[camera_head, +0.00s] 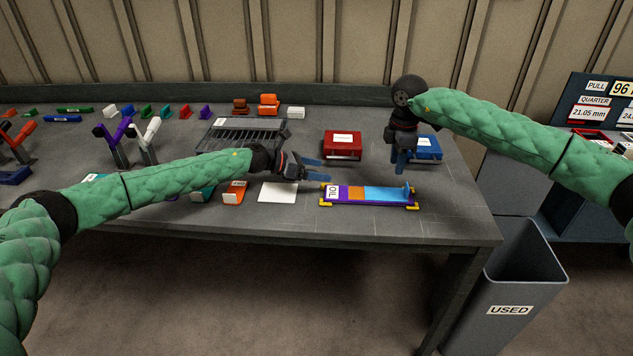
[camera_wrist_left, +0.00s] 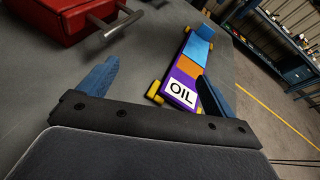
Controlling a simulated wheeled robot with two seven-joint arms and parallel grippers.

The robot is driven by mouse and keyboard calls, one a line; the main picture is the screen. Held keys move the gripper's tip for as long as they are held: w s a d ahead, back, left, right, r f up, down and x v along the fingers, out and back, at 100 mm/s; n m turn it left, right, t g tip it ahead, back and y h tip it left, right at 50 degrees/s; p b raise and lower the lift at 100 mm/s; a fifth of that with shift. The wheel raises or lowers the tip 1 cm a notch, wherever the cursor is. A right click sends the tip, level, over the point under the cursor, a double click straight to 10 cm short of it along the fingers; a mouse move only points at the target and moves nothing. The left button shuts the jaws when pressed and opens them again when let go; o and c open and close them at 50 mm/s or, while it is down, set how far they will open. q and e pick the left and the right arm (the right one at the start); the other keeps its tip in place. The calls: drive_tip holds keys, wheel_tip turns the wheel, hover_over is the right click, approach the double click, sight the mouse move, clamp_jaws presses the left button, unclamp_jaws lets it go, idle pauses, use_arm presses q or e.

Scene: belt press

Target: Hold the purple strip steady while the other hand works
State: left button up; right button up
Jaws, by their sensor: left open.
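The purple strip (camera_head: 341,201) lies flat on the table, held between yellow corner pieces. It carries a white OIL label (camera_head: 332,191), an orange patch and a long light blue section (camera_head: 384,194) with a raised blue piece at its right end. It also shows in the left wrist view, its purple part (camera_wrist_left: 184,79) ahead of the fingers. My left gripper (camera_head: 317,170) is open and empty, just left of and behind the strip's label end. My right gripper (camera_head: 398,170) points down behind the strip's right part; its fingers overlap in the picture, so its opening is unclear.
A red box (camera_head: 342,146) and a blue box (camera_head: 428,148) stand behind the strip. A white sheet (camera_head: 278,192) lies to its left. A grey rack (camera_head: 240,137), Y-shaped stands and several coloured blocks fill the left. A USED bin (camera_head: 512,283) stands right of the table.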

sight(347, 193)
use_arm(q)
drive_tip(key=s+m+g, duration=0.1)
drive_tip(key=s+m, duration=0.1)
drive_tip(key=s+f+m+g, duration=0.1)
drive_tip(key=s+m+g, duration=0.1)
drive_tip(key=shift+s+d+m, duration=0.15)
drive_tip(key=shift+s+m, duration=0.05)
drive_tip(key=shift+m, duration=0.1)
drive_tip(key=shift+s, duration=0.1)
drive_tip(key=shift+d+f+m, duration=0.1)
drive_tip(key=shift+d+m, duration=0.15)
drive_tip(key=shift+m, duration=0.15)
drive_tip(key=shift+x, duration=3.65)
drive_tip(key=shift+a+f, duration=0.1)
drive_tip(key=shift+c, duration=0.4)
drive_tip(key=c, duration=1.2)
